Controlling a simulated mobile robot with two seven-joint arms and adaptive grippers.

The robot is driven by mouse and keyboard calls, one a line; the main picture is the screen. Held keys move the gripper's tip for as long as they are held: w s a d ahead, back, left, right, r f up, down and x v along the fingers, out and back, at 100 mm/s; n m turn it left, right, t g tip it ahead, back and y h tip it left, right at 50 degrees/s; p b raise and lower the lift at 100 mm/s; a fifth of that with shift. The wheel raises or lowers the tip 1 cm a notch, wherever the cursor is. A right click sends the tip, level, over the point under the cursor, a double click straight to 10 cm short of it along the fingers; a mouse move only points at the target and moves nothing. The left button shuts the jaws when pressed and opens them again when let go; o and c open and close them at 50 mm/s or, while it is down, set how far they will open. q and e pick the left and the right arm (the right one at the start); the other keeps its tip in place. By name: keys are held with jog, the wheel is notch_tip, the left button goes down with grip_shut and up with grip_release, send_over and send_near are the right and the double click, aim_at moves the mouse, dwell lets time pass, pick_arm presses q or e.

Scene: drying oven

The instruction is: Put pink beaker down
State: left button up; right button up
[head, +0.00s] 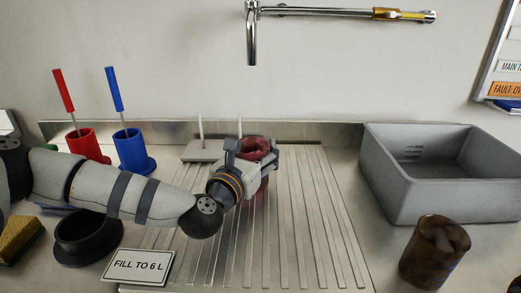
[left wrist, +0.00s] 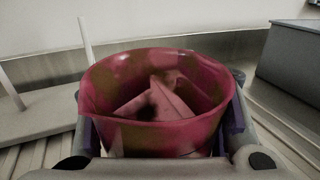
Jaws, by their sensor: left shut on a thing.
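The pink beaker (head: 254,146) is stained dark pink and brownish, and stands upright between the fingers of my left gripper (head: 257,158). The gripper is shut on it. In the left wrist view the beaker (left wrist: 155,135) fills the middle, with a finger on each side of its wall, and its open top shows a pale pink inside. It is over the grooved steel drainboard (head: 310,220), near the back. Its base is mostly hidden by the gripper, so I cannot tell whether it touches the drainboard. My right gripper is not in view.
A small stand with two upright pegs (head: 200,151) is just left of the beaker. Red (head: 86,145) and blue (head: 133,152) brush holders stand at left. A grey basin (head: 440,205) and brown beaker (head: 433,255) are at right. A "FILL TO 6 L" sign (head: 138,266) is in front. The drainboard's right half is clear.

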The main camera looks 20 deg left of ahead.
pick_arm(q)
jog(key=shift+f, duration=0.15)
jog(key=o, duration=1.7)
jog(key=shift+c, duration=0.2)
jog(key=shift+s+r, duration=0.25)
jog(key=shift+r, duration=0.05)
jog(key=s, duration=0.3)
jog(key=s+a, duration=0.1)
jog(key=s, duration=0.7)
jog(key=shift+s+a+f, duration=0.1)
jog(key=shift+s+a, duration=0.1)
jog(key=shift+s, duration=0.05)
